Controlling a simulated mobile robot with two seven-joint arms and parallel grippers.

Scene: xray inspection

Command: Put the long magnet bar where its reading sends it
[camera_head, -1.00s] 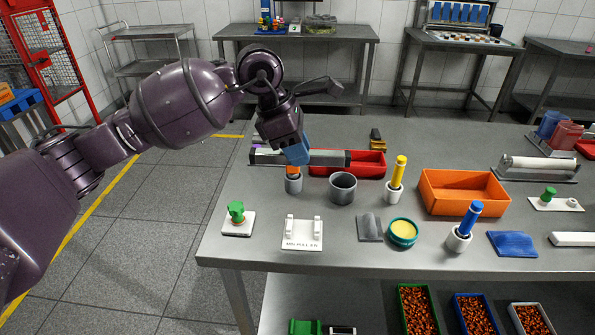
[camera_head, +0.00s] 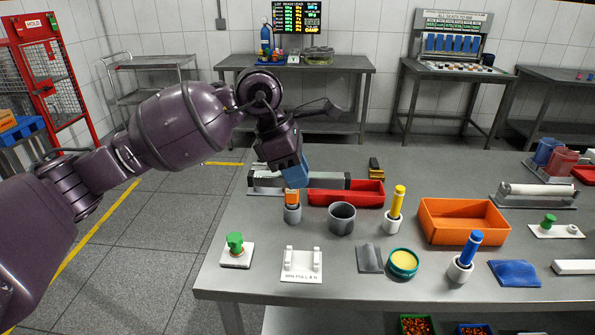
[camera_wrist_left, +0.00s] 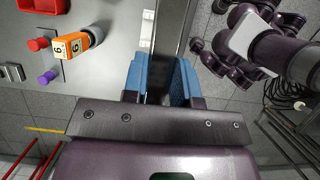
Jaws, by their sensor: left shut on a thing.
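The long magnet bar (camera_head: 325,180) is dark grey with a lighter left end. It lies crosswise in the head view, in front of the back part of the red tray (camera_head: 350,193). My left gripper (camera_head: 294,174) has blue fingertips and is shut on the bar near its middle. In the left wrist view the bar (camera_wrist_left: 168,35) runs between the blue fingers (camera_wrist_left: 160,80). The gap between bar and table is hard to judge. A white cradle (camera_head: 301,268) with two uprights and a "MIN PULL" label stands at the front. My right gripper is out of view.
A grey cup (camera_head: 342,218), yellow-handled tool (camera_head: 396,205), orange bin (camera_head: 463,222) and green knob (camera_head: 236,243) stand nearby. A lit display (camera_head: 297,16) is at the back.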

